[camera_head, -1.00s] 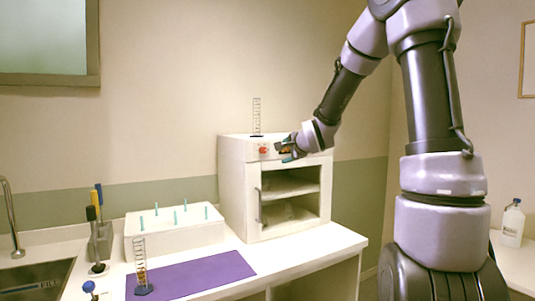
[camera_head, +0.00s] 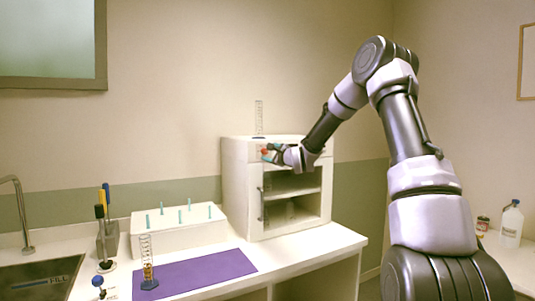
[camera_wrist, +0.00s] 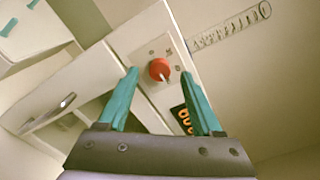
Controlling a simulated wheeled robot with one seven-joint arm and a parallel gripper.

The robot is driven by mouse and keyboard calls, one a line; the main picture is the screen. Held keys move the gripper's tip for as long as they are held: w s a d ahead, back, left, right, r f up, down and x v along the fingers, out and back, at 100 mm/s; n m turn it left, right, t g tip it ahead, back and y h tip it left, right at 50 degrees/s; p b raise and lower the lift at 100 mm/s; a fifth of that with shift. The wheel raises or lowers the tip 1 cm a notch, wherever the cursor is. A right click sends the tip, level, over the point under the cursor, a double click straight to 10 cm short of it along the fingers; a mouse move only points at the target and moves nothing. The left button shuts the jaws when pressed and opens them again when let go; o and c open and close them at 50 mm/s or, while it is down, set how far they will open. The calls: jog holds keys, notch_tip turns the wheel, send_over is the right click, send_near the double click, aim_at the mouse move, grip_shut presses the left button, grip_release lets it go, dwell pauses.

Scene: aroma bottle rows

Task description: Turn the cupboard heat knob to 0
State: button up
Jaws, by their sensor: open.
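The white cupboard (camera_head: 241,193) stands on the counter with shelves showing through its front. Its red heat knob (camera_wrist: 159,69) sits on a light panel on the upper front, with a pale pointer mark on it. An orange-digit display (camera_wrist: 183,120) lies beside the knob, partly hidden by a finger. My gripper (camera_wrist: 163,72) is open, with its two teal fingers spread on either side of the knob in the wrist view. I cannot tell whether they touch it. In the head view my gripper (camera_head: 268,153) is at the cupboard's upper front and partly covers the knob.
A glass cylinder (camera_head: 259,118) stands on top of the cupboard. A white peg block (camera_head: 180,232) and a purple mat (camera_head: 200,273) with another cylinder (camera_head: 148,270) lie to the left. A sink (camera_head: 35,280) is at far left. A bottle (camera_head: 512,222) stands at far right.

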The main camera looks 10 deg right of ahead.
aim_at(265, 151)
jog(key=shift+x, duration=1)
jog(key=shift+c, duration=0.4)
grip_shut()
